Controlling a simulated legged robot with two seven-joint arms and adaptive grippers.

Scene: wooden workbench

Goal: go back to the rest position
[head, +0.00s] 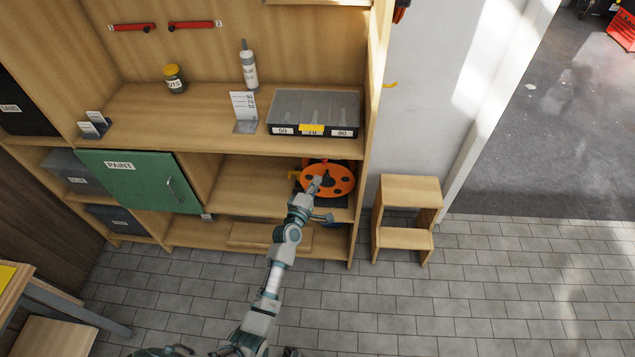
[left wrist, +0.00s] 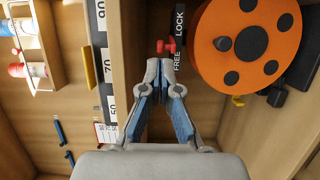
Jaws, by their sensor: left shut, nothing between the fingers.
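My left arm reaches from the bottom of the head view to the lower shelf. My left gripper (head: 316,184) is in front of an orange reel (head: 340,179) there. In the left wrist view the gripper (left wrist: 164,72) is shut and empty. Its fingertips are close to a small red lever (left wrist: 168,46) beside a black LOCK/FREE label (left wrist: 178,38); I cannot tell whether they touch it. The orange reel (left wrist: 262,60) fills the upper right of that view. My right gripper is not in view.
The wooden shelf unit (head: 210,118) surrounds the reel's bay. A green PAINT door (head: 140,184) is at its left. A divided organizer box (head: 315,112) stands on the worktop above. A wooden step stool (head: 408,205) stands right of the unit.

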